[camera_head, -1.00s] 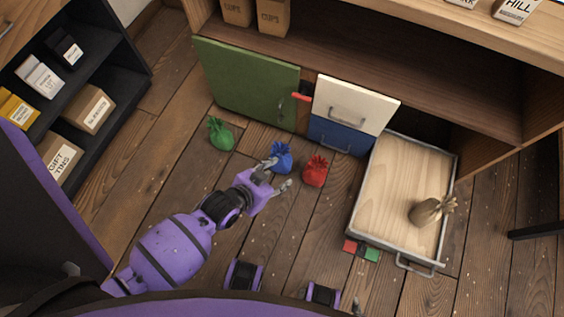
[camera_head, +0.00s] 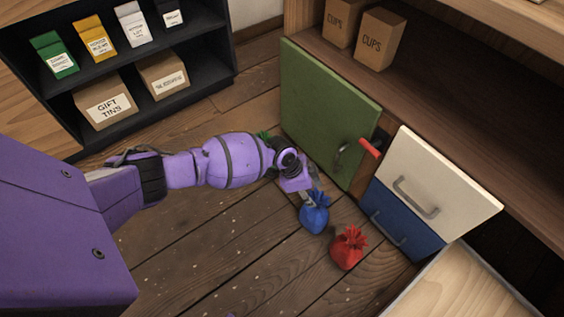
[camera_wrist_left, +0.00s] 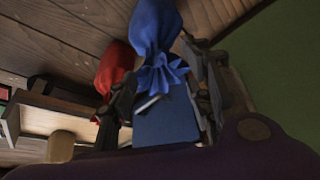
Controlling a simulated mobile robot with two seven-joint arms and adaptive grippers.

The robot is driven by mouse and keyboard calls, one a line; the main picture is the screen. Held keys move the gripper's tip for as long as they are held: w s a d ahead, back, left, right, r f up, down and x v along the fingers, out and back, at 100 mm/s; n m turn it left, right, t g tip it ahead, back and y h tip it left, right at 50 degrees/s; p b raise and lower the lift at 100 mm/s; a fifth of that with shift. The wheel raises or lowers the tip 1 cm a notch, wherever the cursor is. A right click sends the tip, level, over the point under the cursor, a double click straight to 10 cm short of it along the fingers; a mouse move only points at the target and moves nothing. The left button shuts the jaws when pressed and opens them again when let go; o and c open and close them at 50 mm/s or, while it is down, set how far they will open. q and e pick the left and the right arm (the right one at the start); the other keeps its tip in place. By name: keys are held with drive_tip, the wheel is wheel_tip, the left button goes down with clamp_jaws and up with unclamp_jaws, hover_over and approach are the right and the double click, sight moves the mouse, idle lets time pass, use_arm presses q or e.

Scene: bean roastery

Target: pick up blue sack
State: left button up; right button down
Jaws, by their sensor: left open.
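The blue sack (camera_head: 314,217) stands on the wooden floor in front of the cabinet, its gathered neck up. My left gripper (camera_head: 309,197) is open at the sack's neck, coming in from the upper left. In the left wrist view the blue sack (camera_wrist_left: 155,28) has its frilled neck toward me, between the two spread fingers of the gripper (camera_wrist_left: 160,88). I cannot tell whether a finger touches it. My right gripper is not in view.
A red sack (camera_head: 348,247) stands close to the right of the blue one. A green sack (camera_head: 264,134) is mostly hidden behind my left arm. The green door (camera_head: 325,110), white drawer front (camera_head: 430,185) and blue drawer front (camera_head: 400,220) are behind. Floor at the lower left is clear.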

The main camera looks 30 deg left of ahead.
sight(316, 200)
use_arm(q)
drive_tip(key=shift+s+d+m, duration=0.1)
drive_tip(key=shift+d+m, duration=0.1)
drive_tip(key=shift+m, duration=0.1)
drive_tip(key=shift+d+f, duration=0.1)
drive_tip(key=shift+f, duration=0.2)
drive_tip(key=shift+b+x, duration=0.7)
drive_tip(key=shift+x, duration=0.35)
drive_tip(key=b+x, duration=0.2)
drive_tip(key=x, duration=0.3)
drive_tip(key=shift+d+b, duration=0.1)
drive_tip(key=shift+b, duration=0.25)
drive_tip(key=shift+r, duration=0.1)
clamp_jaws()
